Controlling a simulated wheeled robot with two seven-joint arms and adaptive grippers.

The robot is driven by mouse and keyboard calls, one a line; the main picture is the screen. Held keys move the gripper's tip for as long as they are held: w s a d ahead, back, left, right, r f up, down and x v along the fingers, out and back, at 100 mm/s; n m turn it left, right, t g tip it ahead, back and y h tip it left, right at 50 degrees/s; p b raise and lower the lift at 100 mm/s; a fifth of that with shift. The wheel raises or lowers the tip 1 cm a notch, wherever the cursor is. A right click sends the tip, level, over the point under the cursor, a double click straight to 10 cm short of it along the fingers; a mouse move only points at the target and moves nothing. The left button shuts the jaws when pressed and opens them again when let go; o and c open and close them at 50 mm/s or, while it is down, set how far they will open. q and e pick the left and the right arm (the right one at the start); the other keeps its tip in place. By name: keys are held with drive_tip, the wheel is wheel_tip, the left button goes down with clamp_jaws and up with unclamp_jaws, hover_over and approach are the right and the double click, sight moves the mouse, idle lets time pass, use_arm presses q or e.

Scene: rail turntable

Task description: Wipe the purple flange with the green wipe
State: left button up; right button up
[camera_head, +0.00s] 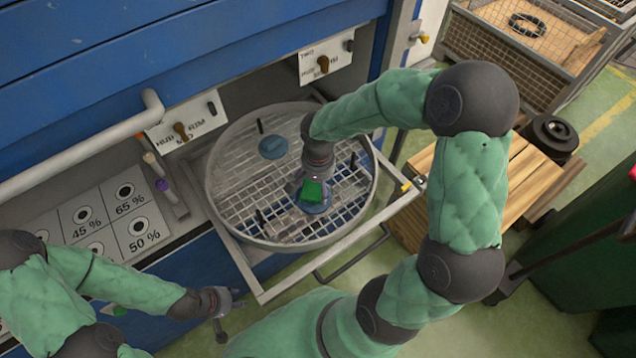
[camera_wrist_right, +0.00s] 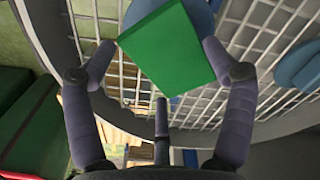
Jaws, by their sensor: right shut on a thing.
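My right gripper (camera_head: 314,186) is over the round mesh turntable, its fingers shut on the green wipe (camera_head: 312,192). The wipe also shows as a flat green block between the fingertips in the right wrist view (camera_wrist_right: 168,60). A bluish-purple round flange (camera_head: 316,208) lies on the mesh directly beneath the wipe, partly hidden by it. In the wrist view its edge (camera_wrist_right: 202,14) shows behind the wipe; I cannot tell whether they touch. My left gripper (camera_head: 228,302) is low at the left, outside the basket and away from the wipe; its finger opening is unclear.
A blue flange (camera_head: 273,146) lies farther back on the turntable (camera_head: 221,213), and dark upright pegs stand on its mesh. A rail frame (camera_head: 330,253) surrounds it. A panel with percent labels (camera_head: 112,216) is at left; a wooden crate (camera_head: 530,177) stands right.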

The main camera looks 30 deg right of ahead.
drive_tip(key=shift+f+b, duration=0.55)
drive_tip(key=shift+f, duration=0.05)
idle(0.4)
drive_tip(key=shift+s+a+b, duration=0.1)
drive_tip(key=shift+a+b, duration=0.2)
drive_tip(key=shift+a, duration=0.95)
drive_tip(key=shift+w+d, duration=0.2)
drive_tip(key=shift+d, duration=2.25)
drive_tip(key=shift+s+a+b, duration=0.2)
drive_tip(key=shift+a+b, duration=0.15)
drive_tip(key=shift+a, duration=2.1)
drive_tip(key=shift+w+d, duration=0.2)
drive_tip(key=shift+d, duration=2.25)
drive_tip(key=shift+s+a+b, duration=0.15)
drive_tip(key=shift+a+b, duration=0.05)
drive_tip(key=shift+a, duration=1.05)
drive_tip(key=shift+s+a+b, duration=0.1)
drive_tip(key=shift+a+b, duration=0.05)
drive_tip(key=shift+a, duration=1.1)
drive_tip(key=shift+w+d, duration=0.15)
drive_tip(key=shift+d, duration=1.1)
drive_tip(key=shift+w+d, duration=0.1)
drive_tip(key=shift+d, duration=1.15)
